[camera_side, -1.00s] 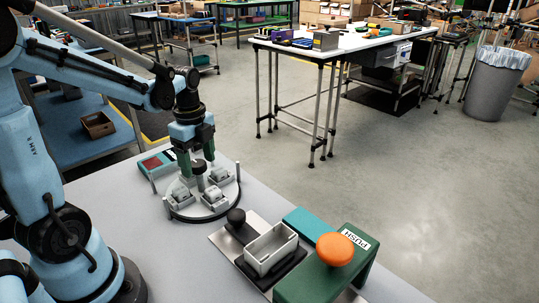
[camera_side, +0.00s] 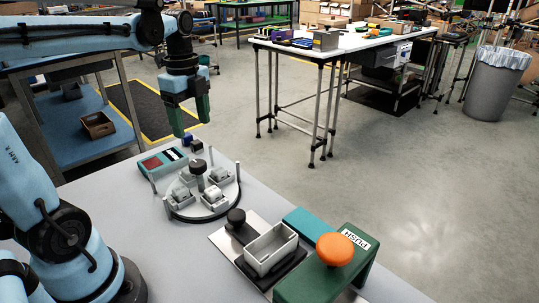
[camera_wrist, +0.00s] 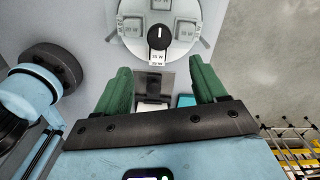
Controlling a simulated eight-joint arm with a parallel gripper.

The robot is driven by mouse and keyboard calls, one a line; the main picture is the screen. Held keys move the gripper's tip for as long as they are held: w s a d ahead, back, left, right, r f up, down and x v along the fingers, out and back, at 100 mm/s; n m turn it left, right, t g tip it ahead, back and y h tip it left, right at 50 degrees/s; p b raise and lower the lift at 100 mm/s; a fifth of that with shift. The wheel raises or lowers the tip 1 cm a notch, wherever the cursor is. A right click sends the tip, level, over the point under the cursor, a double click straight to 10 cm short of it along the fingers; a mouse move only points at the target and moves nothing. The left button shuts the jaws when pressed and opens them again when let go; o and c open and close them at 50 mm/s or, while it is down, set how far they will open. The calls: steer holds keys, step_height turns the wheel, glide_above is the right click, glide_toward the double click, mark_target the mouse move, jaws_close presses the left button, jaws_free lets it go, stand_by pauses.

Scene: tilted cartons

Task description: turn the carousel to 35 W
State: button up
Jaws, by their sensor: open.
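The carousel (camera_side: 176,211) is a round grey disc with upright posts, near the table's far edge. It carries several pale blocks in holders around a dark central knob (camera_side: 197,167). In the wrist view the disc (camera_wrist: 186,50) is at the top, and the knob (camera_wrist: 158,38) has a white line and a small label below it, upside down, perhaps "35 W". My gripper (camera_side: 190,128) is open and empty, above and behind the knob, touching nothing. Its green fingers (camera_wrist: 160,78) stand wide apart in the wrist view.
A teal box with a red panel (camera_side: 152,164) lies behind the carousel. In front are a grey open tray (camera_side: 270,248), a black knob (camera_side: 236,217) and a green stand (camera_side: 352,270) with an orange button (camera_side: 335,249). The table (camera_side: 110,195) is bare at left.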

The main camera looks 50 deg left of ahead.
steer(key=shift+r, duration=0.75)
steer(key=d+f+n+t, duration=0.3)
steer(key=d+n, duration=0.3)
steer(key=n, duration=0.1)
steer(key=s+d+f+n+t, duration=0.1)
steer(key=d+f+n+t, duration=0.3)
steer(key=d+n, duration=0.3)
steer(key=shift+n, duration=0.5)
